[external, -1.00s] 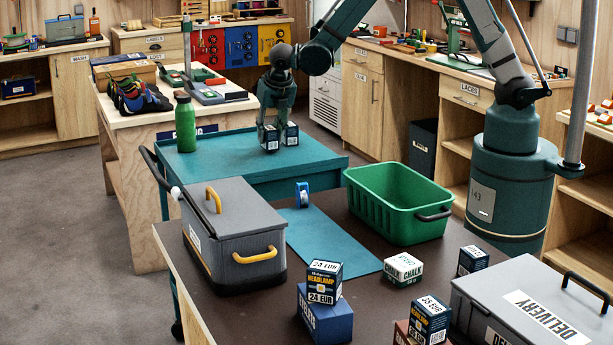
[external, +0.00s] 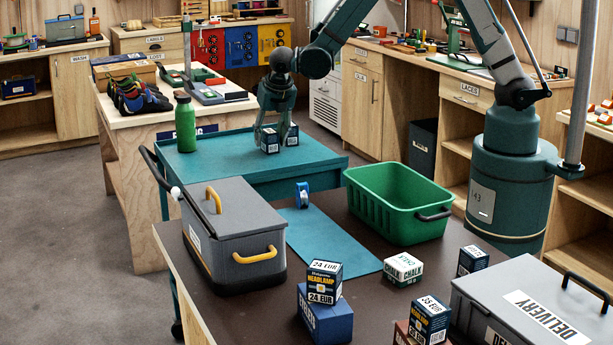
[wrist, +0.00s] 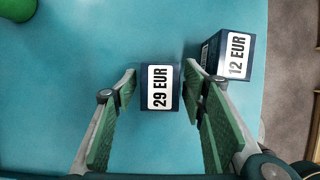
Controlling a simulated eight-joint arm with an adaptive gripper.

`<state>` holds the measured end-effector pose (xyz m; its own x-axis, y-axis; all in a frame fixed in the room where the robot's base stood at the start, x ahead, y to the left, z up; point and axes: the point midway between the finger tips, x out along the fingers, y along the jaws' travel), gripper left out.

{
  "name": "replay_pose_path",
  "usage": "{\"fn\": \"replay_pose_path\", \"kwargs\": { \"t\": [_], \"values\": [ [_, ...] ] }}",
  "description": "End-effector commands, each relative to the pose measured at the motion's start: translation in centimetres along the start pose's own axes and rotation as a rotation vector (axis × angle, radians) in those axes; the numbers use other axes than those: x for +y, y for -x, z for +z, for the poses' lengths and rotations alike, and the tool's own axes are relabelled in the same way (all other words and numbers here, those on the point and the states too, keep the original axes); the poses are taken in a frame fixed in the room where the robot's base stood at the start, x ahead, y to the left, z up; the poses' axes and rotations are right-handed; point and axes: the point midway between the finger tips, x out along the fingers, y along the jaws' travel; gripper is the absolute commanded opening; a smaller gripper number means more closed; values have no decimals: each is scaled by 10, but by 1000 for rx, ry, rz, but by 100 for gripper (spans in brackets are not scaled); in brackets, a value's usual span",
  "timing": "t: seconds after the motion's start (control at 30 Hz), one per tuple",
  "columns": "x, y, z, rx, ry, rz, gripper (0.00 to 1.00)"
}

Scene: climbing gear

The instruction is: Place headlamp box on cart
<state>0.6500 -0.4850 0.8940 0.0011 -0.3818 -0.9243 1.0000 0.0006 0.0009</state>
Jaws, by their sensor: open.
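My gripper (external: 274,120) is low over the teal cart (external: 220,165), with its fingers spread. In the wrist view my gripper (wrist: 160,76) has a dark blue box marked 29 EUR (wrist: 161,88) between its open fingers, apart from the left finger and close to the right one. That box (external: 270,140) stands upright on the cart top. A second dark box marked 12 EUR (wrist: 235,55) stands just beyond the right finger, also on the cart (external: 292,135). Their product names are unreadable here. A box labelled HEADLAMP, 24 EUR (external: 322,283), sits on a blue box (external: 325,318) on the front table.
A green bottle (external: 185,125) stands at the cart's left. The brown table (external: 370,300) holds a grey cooler (external: 235,240), a green basket (external: 398,205), a chalk box (external: 403,268) and a grey delivery case (external: 530,305). The cart's front left is clear.

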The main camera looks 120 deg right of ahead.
Motion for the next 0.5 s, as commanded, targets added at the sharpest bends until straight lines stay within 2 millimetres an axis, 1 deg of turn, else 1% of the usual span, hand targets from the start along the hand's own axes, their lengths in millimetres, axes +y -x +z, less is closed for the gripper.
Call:
{"fn": "replay_pose_path", "kwargs": {
  "t": [0.27, 0.5],
  "values": [
    [0, 6, 1, 0, 0, 0, 42],
    [0, 27, 1, 0, 0, 0, 42]
  ]
}}
